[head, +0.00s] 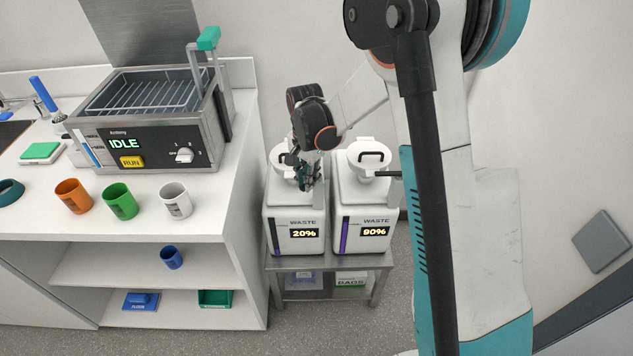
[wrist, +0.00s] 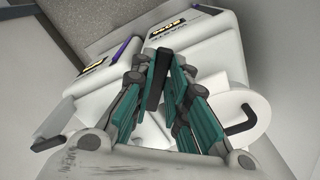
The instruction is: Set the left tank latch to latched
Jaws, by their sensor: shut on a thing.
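The left waste tank (head: 292,215) is a white box reading 20%, standing beside the right tank (head: 362,215), which reads 90%. In the wrist view, seen from above and upside down, the left tank (wrist: 205,55) is on the right. My gripper (head: 309,184) is at the top of the left tank, near its lid. In the wrist view its teal fingers (wrist: 160,85) are closed around a dark bar (wrist: 157,62), which looks like the left tank latch. The fingers hide part of it, and its exact setting cannot be told. The right tank's dark latch (head: 388,174) points sideways.
Both tanks stand on a grey metal stand (head: 328,262). A white counter (head: 150,215) with a bath machine (head: 150,120) and orange, green and white cups is to the left. The right tank's lid handle (head: 374,155) rises close beside my arm.

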